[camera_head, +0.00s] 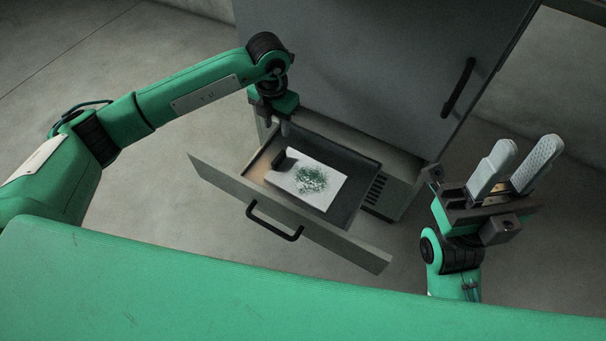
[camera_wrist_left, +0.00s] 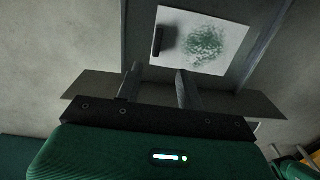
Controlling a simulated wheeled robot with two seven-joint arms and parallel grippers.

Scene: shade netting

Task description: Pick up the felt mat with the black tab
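The felt mat (camera_head: 328,186) is white with a speckled green pattern and lies flat inside an open drawer (camera_head: 290,213). Its black tab (camera_head: 284,161) stands on its left end. The left wrist view also shows the mat (camera_wrist_left: 223,24) and the tab (camera_wrist_left: 158,41), beyond my fingertips. My left gripper (camera_head: 277,124) is above the drawer's back left part, near the tab, apart from it. Its two fingers are apart with nothing between them in the left wrist view (camera_wrist_left: 158,80). My right gripper (camera_head: 516,163) points up at the right, its pale fingers apart and empty.
The drawer's front panel with a black handle (camera_head: 272,222) stands on the near side of the mat. A grey cabinet door (camera_head: 380,60) with a black handle (camera_head: 459,88) rises behind the drawer. A slotted vent (camera_head: 375,189) is right of the drawer. Bare floor (camera_head: 160,200) lies left.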

